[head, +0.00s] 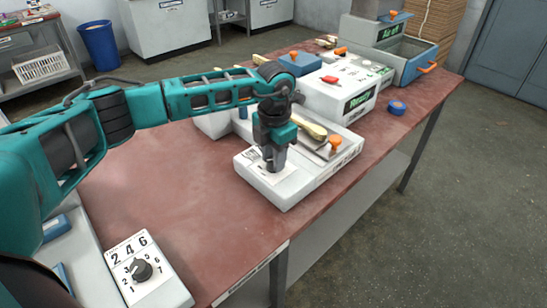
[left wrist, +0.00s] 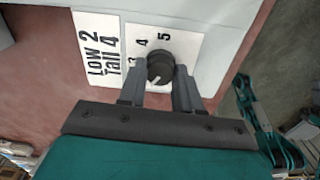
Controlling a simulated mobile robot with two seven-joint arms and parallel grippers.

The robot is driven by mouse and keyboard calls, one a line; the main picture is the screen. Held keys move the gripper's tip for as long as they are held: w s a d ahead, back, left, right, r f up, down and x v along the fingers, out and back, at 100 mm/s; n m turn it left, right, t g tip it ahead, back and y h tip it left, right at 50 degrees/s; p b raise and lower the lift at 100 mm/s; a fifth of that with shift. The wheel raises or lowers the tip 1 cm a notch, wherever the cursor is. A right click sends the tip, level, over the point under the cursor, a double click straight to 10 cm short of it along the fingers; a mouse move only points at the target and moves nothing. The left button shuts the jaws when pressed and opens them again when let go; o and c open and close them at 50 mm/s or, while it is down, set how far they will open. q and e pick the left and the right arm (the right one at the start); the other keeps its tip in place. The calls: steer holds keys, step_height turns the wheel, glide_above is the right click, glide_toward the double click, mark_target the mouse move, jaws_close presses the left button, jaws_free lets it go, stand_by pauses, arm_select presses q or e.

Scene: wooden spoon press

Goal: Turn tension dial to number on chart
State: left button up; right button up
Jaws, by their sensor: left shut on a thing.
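My left gripper (head: 272,166) points down at the front end of a white machine (head: 310,178) on the table. In the left wrist view its two fingers stand on either side of a black round tension dial (left wrist: 160,66) and are shut on it. The dial sits on a white number plate (left wrist: 186,44) where 3, 4 and 5 show; the rest of the scale is hidden. Beside the plate is a white chart (left wrist: 97,45) reading "Low 2" and "Tall 4". In the head view the gripper hides the dial. My right gripper is not in view.
A second black dial (head: 141,270), with "2 4 6" above it, sits on another unit at the front left. A wooden spoon (head: 311,128), a blue tape roll (head: 397,107) and further machines stand behind. The red tabletop (head: 170,190) is clear at the left.

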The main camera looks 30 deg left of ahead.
arm_select(q)
steer(key=shift+m+b, duration=0.3)
steer(key=shift+m, duration=1)
steer(key=o, duration=1)
steer(key=shift+o, duration=0.2)
step_height(320, 180, up, 13)
steer(key=shift+s+d, duration=0.15)
